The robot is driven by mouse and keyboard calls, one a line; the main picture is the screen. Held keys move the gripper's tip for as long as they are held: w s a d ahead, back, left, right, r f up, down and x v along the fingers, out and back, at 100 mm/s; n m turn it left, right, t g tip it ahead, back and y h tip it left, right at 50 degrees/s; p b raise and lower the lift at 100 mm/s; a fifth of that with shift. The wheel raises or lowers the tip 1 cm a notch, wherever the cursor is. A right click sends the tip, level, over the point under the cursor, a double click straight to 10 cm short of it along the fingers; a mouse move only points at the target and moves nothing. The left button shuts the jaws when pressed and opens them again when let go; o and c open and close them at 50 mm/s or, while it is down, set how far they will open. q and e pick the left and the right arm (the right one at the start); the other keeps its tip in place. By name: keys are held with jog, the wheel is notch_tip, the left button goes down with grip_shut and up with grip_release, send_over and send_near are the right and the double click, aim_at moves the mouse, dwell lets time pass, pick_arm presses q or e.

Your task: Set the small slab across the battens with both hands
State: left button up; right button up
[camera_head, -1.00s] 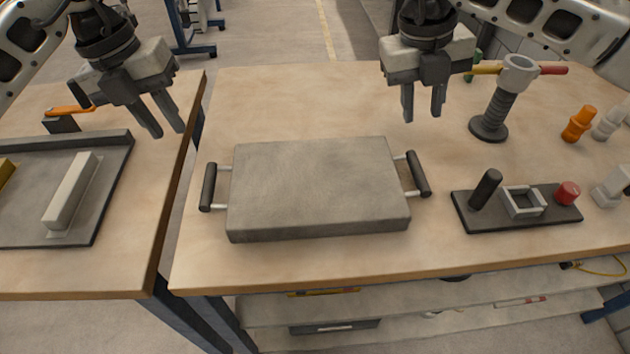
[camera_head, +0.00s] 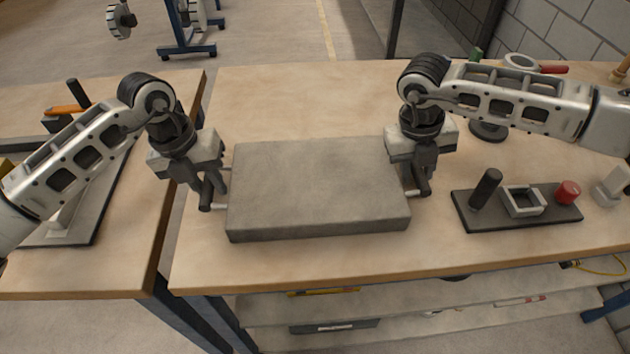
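My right gripper (camera_head: 420,178) is down at the right handle (camera_head: 425,190) in the same way. Fingers and handles overlap, so I cannot tell whether either grip is closed. On the left table, a dark tray (camera_head: 85,235) holds a pale batten (camera_head: 62,218), mostly hidden by my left arm. A yellow piece (camera_head: 5,168) shows at the left edge.
A gap separates the left table (camera_head: 130,275) from the right table (camera_head: 290,265). A dark board (camera_head: 462,220) with a black peg, square frame and red knob lies right of the slab. A stand (camera_head: 488,130) is partly hidden behind my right arm.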

pick_arm(q)
jog(key=shift+f, duration=0.2)
pick_arm(e)
jog(key=shift+f, duration=0.2)
pick_arm(q)
grip_shut()
pick_arm(e)
grip_shut()
pick_arm(q)
jog(key=shift+r, duration=0.1)
pick_arm(e)
jog(key=shift+r, duration=0.1)
dwell(0.7)
